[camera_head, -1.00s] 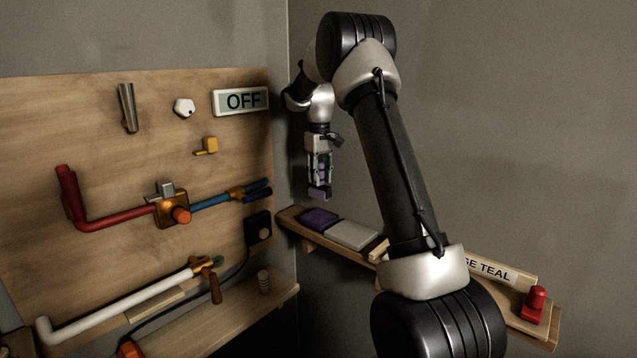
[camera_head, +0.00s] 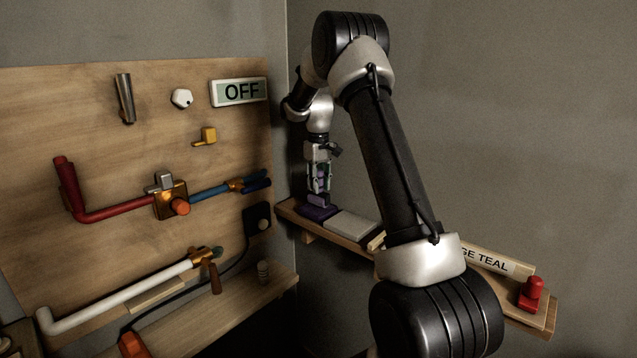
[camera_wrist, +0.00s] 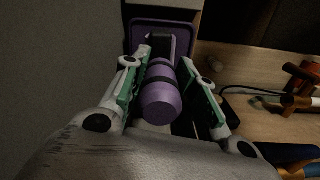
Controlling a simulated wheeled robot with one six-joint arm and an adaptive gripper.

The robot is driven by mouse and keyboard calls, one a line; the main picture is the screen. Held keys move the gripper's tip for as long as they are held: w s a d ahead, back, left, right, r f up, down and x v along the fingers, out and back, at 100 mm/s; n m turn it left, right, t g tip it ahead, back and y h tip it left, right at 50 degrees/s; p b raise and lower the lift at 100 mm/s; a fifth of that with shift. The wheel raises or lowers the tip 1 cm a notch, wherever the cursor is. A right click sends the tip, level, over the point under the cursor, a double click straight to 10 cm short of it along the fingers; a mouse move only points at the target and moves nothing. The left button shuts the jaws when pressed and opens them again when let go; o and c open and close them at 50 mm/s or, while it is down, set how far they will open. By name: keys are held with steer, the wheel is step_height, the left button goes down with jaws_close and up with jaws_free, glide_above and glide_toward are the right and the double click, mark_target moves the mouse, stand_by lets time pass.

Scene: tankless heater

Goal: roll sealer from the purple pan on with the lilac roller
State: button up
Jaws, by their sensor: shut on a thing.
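My gripper (camera_head: 319,180) is shut on the lilac roller (camera_wrist: 161,100), with its green-padded fingers on both sides of the handle. The roller hangs with its head down, and the lower end also shows in the head view (camera_head: 318,200). The purple pan (camera_head: 312,213) lies at the left end of the wall shelf, directly below the roller. In the wrist view the pan (camera_wrist: 136,38) shows behind the dark roller head. The roller's lower end looks at or just over the pan; I cannot tell if they touch.
A pale tray (camera_head: 352,226) lies beside the pan on the shelf (camera_head: 290,214). Further right are a sign (camera_head: 490,261) and a red object (camera_head: 531,293). The wooden board (camera_head: 80,110) at left carries pipes, a valve (camera_head: 171,197) and an OFF sign (camera_head: 240,92).

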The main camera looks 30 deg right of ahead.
mark_target(319, 170)
steer(key=shift+f, duration=0.55)
stand_by(1.5)
steer(key=shift+r, duration=3.55)
steer(key=shift+a, duration=0.1)
